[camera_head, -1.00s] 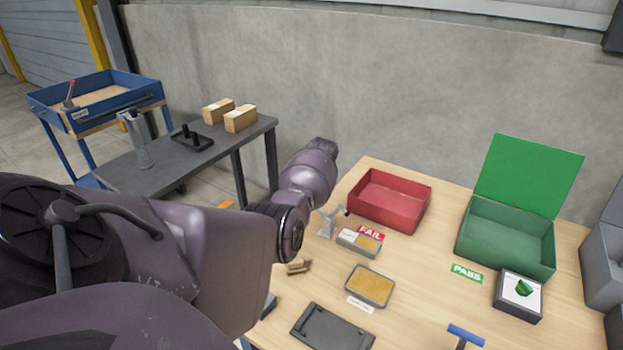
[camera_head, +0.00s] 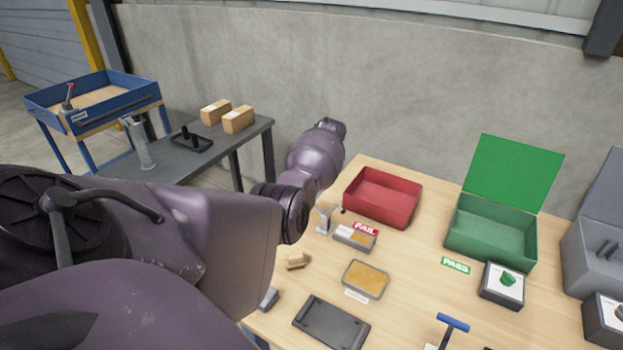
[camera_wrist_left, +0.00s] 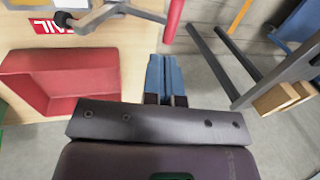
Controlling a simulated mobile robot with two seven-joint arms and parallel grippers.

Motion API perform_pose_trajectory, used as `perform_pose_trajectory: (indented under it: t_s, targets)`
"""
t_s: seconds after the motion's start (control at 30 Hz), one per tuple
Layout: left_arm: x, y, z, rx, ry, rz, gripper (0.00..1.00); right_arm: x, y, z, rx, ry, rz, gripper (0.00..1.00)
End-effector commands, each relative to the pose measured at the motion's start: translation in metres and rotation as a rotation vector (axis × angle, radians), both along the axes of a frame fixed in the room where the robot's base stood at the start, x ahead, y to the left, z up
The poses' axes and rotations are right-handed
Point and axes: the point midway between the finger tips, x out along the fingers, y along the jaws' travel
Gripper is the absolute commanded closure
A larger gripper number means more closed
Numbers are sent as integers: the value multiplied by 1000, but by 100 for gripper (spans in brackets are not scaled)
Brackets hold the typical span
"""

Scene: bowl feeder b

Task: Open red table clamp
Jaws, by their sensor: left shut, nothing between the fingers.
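The clamp is a grey metal toggle clamp (camera_head: 325,217) with a black-tipped arm, at the left edge of the wooden table near the red bin. My arm hides part of it in the head view. In the left wrist view its metal arm (camera_wrist_left: 108,13) and black tip show at the top left, with a red handle (camera_wrist_left: 174,18) standing beside it. My left gripper (camera_wrist_left: 166,62) has its blue fingers shut and empty. The fingertips are just below the red handle in that picture, and I cannot tell if they touch. My right gripper is not in view.
The red bin (camera_head: 381,218) with a FAIL label is beside the clamp. A green open box (camera_head: 490,247), a tan-filled tray (camera_head: 366,279) and a dark tray (camera_head: 330,325) share the wooden table. A dark side table (camera_head: 176,177) stands to the left, with a gap between.

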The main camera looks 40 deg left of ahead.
Motion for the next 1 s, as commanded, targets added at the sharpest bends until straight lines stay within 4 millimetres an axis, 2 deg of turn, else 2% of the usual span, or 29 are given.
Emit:
perform_pose_trajectory:
  t_s: [0.03,0.1,0.3,0.6,1.0]
  targets:
    - [2,-2,17,1,-8,-1,100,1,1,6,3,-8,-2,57]
    - [2,-3,27,2,-7,-1,100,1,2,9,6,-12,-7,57]
    - [2,-7,45,0,-2,0,100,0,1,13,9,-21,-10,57]
    - [2,-8,49,0,0,0,100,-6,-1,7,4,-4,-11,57]
    - [2,-8,49,0,0,0,100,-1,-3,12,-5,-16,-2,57]
